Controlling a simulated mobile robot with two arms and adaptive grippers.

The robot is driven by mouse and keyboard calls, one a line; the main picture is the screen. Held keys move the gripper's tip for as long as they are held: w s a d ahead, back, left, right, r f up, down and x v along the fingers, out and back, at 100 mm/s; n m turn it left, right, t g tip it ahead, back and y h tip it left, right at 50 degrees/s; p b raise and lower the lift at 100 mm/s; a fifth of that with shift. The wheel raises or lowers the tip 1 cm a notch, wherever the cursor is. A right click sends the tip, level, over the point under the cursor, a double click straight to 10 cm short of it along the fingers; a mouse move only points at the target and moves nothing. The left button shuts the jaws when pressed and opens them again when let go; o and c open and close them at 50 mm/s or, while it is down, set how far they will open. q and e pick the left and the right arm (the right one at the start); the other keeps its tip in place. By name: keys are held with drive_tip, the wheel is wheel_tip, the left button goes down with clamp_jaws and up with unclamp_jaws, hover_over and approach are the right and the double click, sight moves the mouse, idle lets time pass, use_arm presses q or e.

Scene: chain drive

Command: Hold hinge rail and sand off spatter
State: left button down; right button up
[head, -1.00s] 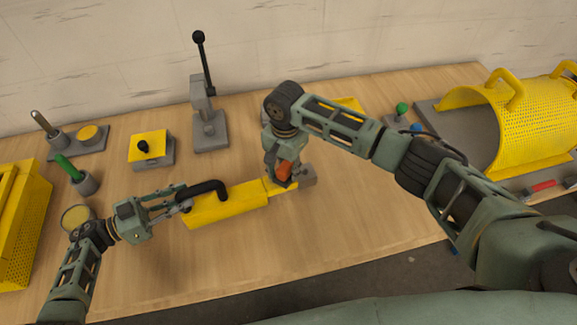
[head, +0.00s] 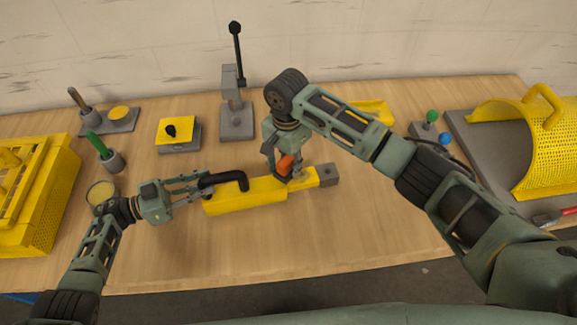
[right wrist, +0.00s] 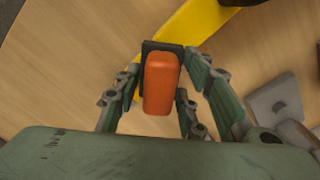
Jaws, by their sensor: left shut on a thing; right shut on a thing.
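The hinge rail is a long yellow bar (head: 250,198) lying on the bench in the head view, with a black curved handle (head: 236,178) and a grey block (head: 328,174) at its right end. My left gripper (head: 205,187) is shut on the handle's left part. My right gripper (head: 287,173) is shut on an orange sanding block (head: 285,165) at the rail's narrower right part. In the right wrist view the orange block (right wrist: 160,85), with a dark base, sits between the fingers beside the yellow rail (right wrist: 195,22). Contact with the rail and any spatter cannot be made out.
A lever press (head: 236,110) and a yellow-topped box (head: 178,133) stand behind. Cups with green (head: 95,143) and brown handles are at back left. A yellow crate (head: 40,205) is at left, a perforated yellow guard (head: 545,145) at right. The front bench is clear.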

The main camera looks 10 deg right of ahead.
use_arm(q)
drive_tip(key=shift+r, duration=0.15)
use_arm(e)
drive_tip(key=shift+r, duration=2.35)
drive_tip(key=shift+a, duration=0.15)
drive_tip(key=shift+f, duration=0.15)
